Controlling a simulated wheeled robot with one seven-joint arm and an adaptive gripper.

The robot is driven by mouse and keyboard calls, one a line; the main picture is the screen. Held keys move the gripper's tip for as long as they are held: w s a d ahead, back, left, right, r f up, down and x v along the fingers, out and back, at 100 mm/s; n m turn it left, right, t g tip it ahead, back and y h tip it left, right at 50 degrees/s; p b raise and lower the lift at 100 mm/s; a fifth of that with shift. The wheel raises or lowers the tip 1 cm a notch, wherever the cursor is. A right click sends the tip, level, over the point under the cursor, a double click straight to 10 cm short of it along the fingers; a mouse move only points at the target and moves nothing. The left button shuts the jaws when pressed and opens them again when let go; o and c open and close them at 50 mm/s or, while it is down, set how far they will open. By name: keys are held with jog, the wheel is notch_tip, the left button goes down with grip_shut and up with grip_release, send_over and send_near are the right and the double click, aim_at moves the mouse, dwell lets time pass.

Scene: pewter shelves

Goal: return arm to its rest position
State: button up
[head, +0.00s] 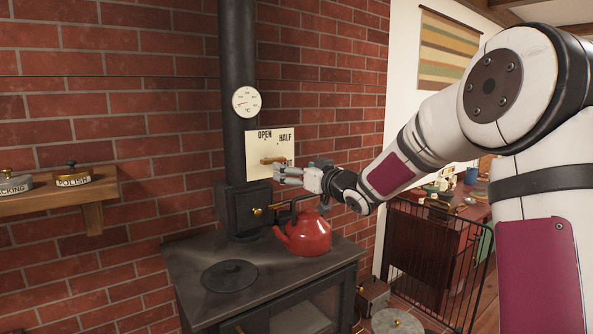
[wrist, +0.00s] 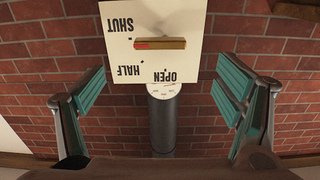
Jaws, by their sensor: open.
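My arm reaches in from the right in the head view, with my gripper (head: 283,172) in front of the cream plate (head: 253,154) on the stove pipe. In the wrist view my gripper (wrist: 162,98) is open, its two teal-padded fingers wide apart with nothing between them. The plate (wrist: 195,65) appears upside down there, marked OPEN, HALF and SHUT. Its brass handle (wrist: 160,43) lies level, beyond the fingers and apart from them. In the head view the handle (head: 272,161) shows just above and left of my fingers.
A red kettle (head: 303,234) stands on the black stove (head: 190,258) below my gripper. A round gauge (head: 246,102) is on the pipe (head: 237,50). A wooden shelf (head: 60,195) with tins is at left. A black wire guard (head: 435,260) stands at right, before a cluttered table.

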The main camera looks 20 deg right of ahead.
jog(key=shift+s, duration=0.1)
jog(key=s+a+f+m+g+h, duration=0.1)
jog(key=s+g, duration=0.3)
jog(key=s, duration=1.1)
jog(key=s+a+f+m+g+h, duration=0.1)
jog(key=s+f+g+h, duration=0.1)
jog(key=s, duration=1.3)
jog(key=s+a+f+m+g+h, duration=0.1)
jog(key=s+f+g, duration=0.4)
jog(key=s, duration=1.1)
jog(key=shift+a+f+g+h, duration=0.3)
jog(key=shift+a+h, duration=0.25)
jog(key=shift+h, duration=0.25)
jog(key=shift+a, duration=0.1)
